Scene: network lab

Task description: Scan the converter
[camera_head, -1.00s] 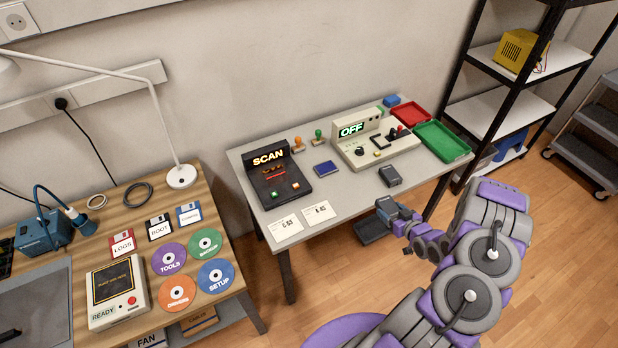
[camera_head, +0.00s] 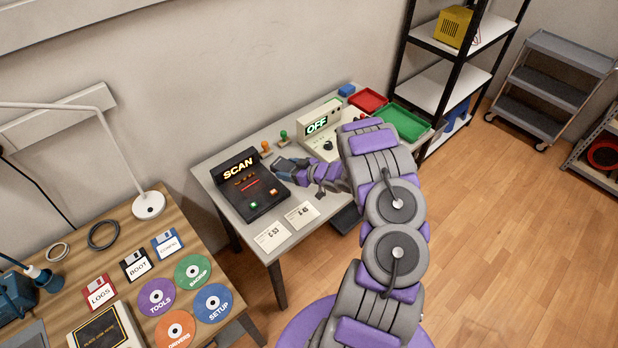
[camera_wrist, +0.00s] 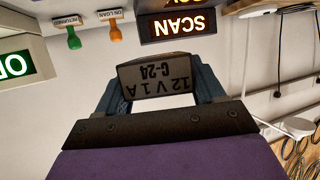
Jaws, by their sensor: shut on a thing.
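My gripper (camera_head: 279,165) is at the right side of the black scanner (camera_head: 266,204), above the grey table. It is shut on the converter (camera_wrist: 155,75), a dark grey block marked "12 V 1 A C-24", which reads upside down in the wrist view. In the head view the converter is too small to tell from the jaws. The scanner has a lit SCAN sign (camera_head: 238,169), a red strip, and green and orange buttons. The sign also shows upside down in the wrist view (camera_wrist: 178,25). The converter looks apart from the scanner.
Two stamps (camera_head: 283,137) stand at the back. Price cards (camera_head: 271,236) lie in front. A wooden desk with disks (camera_head: 157,297) is at left.

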